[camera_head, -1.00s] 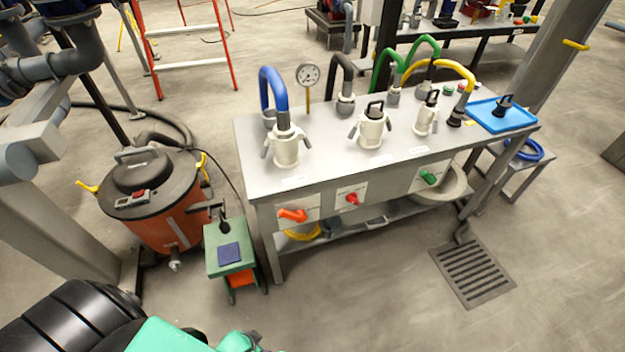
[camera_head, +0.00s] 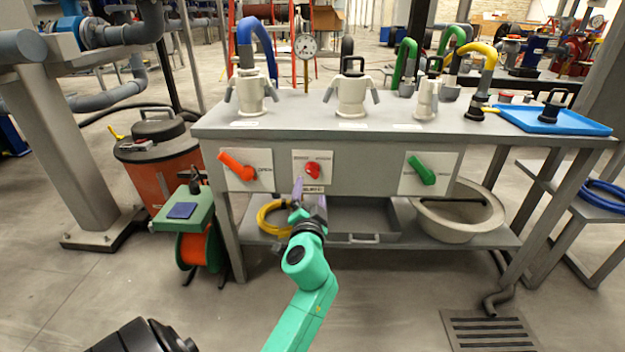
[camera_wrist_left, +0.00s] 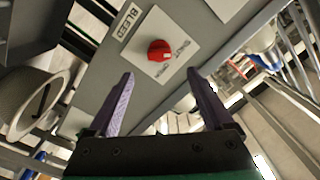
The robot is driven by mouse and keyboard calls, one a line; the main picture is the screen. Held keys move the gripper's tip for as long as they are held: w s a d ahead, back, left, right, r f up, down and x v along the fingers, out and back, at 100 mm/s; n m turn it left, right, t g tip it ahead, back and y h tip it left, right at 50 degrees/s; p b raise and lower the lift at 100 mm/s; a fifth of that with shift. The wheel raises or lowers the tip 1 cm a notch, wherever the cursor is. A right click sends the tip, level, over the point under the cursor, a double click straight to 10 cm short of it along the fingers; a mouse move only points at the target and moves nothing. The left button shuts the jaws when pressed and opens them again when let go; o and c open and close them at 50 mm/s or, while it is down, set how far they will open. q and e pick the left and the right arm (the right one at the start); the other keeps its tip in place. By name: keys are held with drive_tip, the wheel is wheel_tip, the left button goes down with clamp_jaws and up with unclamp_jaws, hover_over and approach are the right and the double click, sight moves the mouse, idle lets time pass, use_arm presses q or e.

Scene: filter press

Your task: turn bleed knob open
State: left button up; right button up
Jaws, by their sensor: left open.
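The red bleed knob (camera_head: 313,171) sits on a white plate (camera_head: 326,160) on the front panel of the grey bench. It also shows in the left wrist view (camera_wrist_left: 159,50), upper middle, with its plate print and a label reading BLEED (camera_wrist_left: 128,22) beside it. My left gripper (camera_head: 309,188) is just below and in front of the knob in the head view. In the left wrist view its purple fingers (camera_wrist_left: 160,98) are spread wide, with nothing between them. The knob lies beyond the fingertips, and no contact shows. My right gripper is in neither view now.
An orange lever (camera_head: 237,166) is left of the knob and a green lever (camera_head: 422,170) right of it on the same panel. A lower shelf (camera_head: 375,238) holds a yellow coil (camera_head: 272,217) and a round basin (camera_head: 458,219). A green cart (camera_head: 186,215) stands left.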

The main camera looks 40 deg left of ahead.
sight(312, 174)
use_arm(q)
drive_tip(key=b+x, duration=0.1)
drive_tip(key=x, duration=0.8)
drive_tip(key=shift+w+a+f, duration=0.1)
drive_tip(key=shift+w+a, duration=0.1)
drive_tip(key=shift+a, duration=0.05)
clamp_jaws()
